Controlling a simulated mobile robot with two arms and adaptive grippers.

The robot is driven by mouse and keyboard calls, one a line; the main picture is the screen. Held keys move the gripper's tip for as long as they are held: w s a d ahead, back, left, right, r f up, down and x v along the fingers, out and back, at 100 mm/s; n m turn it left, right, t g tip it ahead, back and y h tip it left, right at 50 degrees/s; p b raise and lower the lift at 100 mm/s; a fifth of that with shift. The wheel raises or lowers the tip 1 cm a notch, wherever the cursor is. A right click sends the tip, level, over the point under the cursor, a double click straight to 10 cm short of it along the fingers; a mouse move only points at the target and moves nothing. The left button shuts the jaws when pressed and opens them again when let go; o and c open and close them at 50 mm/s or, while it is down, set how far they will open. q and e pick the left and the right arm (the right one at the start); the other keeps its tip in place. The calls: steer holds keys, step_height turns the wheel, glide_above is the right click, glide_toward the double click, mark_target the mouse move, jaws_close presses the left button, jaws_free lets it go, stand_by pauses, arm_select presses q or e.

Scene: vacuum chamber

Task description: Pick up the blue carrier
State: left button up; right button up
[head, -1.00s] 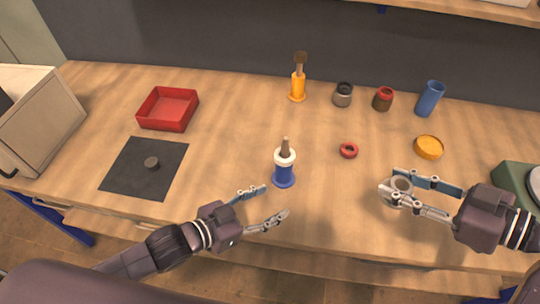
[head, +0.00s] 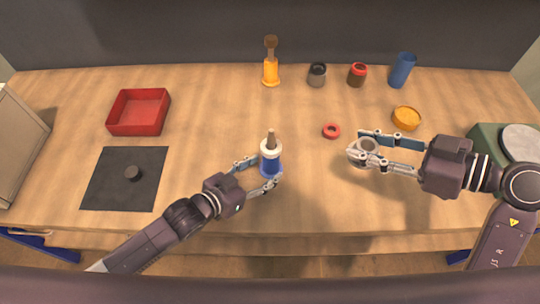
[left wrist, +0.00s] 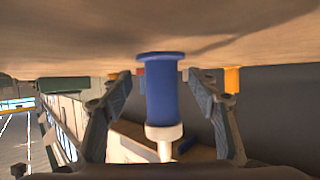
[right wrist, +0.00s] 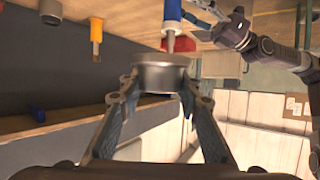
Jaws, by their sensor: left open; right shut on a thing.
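The blue carrier (head: 270,166), a blue cylinder with a white collar and a brown top, stands upright on the table near the middle. In the left wrist view the carrier (left wrist: 162,90) appears upside down between my fingers, with a gap on each side. My left gripper (head: 262,172) is open with its fingers on either side of the carrier. My right gripper (head: 362,148) is shut on a round grey metal piece (right wrist: 162,72), to the right of the carrier. The underside of that piece is hidden in the head view.
A red ring (head: 331,131) lies right of the carrier. An orange carrier (head: 271,73), a grey jar (head: 317,76), a red-brown jar (head: 357,76) and a blue cup (head: 402,71) stand behind. A red tray (head: 114,122), black mat (head: 100,190) and orange dish (head: 407,118) lie around.

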arm_select(q)
steer(key=shift+x, duration=1.9)
steer(key=shift+w+a+r, duration=0.1)
steer(key=shift+r, duration=0.05)
steer(key=shift+c, duration=0.7)
jaws_close()
steer(key=shift+r, duration=0.15)
